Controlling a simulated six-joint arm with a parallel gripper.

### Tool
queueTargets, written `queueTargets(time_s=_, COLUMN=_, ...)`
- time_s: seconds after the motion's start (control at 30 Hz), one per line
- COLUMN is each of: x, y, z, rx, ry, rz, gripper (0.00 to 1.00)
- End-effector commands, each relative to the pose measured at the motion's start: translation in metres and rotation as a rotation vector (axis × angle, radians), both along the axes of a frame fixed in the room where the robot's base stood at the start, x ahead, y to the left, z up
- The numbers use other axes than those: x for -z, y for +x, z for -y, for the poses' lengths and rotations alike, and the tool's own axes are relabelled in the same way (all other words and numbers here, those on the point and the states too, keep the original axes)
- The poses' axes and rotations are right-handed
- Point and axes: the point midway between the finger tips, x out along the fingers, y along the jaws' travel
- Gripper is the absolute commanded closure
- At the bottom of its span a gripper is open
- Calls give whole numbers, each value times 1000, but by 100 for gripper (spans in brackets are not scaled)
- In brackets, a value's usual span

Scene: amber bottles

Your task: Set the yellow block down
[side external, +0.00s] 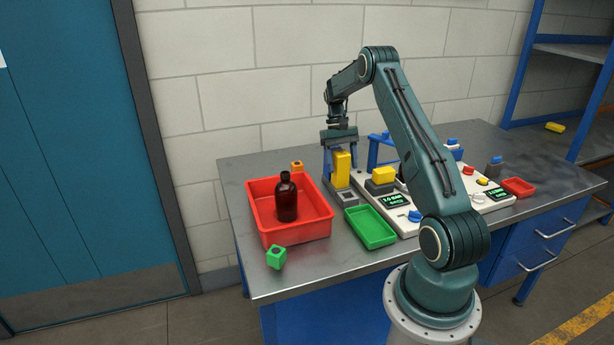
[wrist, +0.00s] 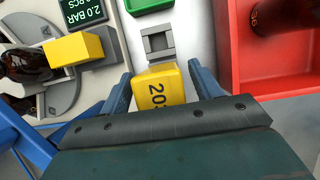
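The yellow block (side external: 342,166), marked with dark digits (wrist: 158,92), stands upright at the rear of a low grey holder (side external: 346,197). Its lower end meets the holder in the side view; how deep it sits I cannot tell. My gripper (side external: 340,168) is straight above, its two fingers on either side of the block. In the wrist view my gripper (wrist: 161,72) shows a narrow gap between each finger and the block. A square empty socket (wrist: 157,42) of the holder shows in front of the block.
A red tray (side external: 317,226) holding an amber bottle (side external: 287,198) stands to the left. A green tray (side external: 371,228) is in front, and a white panel with a second yellow block (side external: 383,175) is right. Orange (side external: 297,166) and green (side external: 276,257) blocks flank the red tray.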

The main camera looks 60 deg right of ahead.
Motion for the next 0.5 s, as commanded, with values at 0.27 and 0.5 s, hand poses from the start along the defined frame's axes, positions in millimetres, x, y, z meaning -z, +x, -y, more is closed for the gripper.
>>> queueTargets(time_s=0.27, x=-2, y=0, z=0, rx=1, ry=-1, rz=0, gripper=37)
queueTargets(time_s=0.5, x=-17, y=2, z=2, rx=0, ry=-2, rz=1, gripper=37)
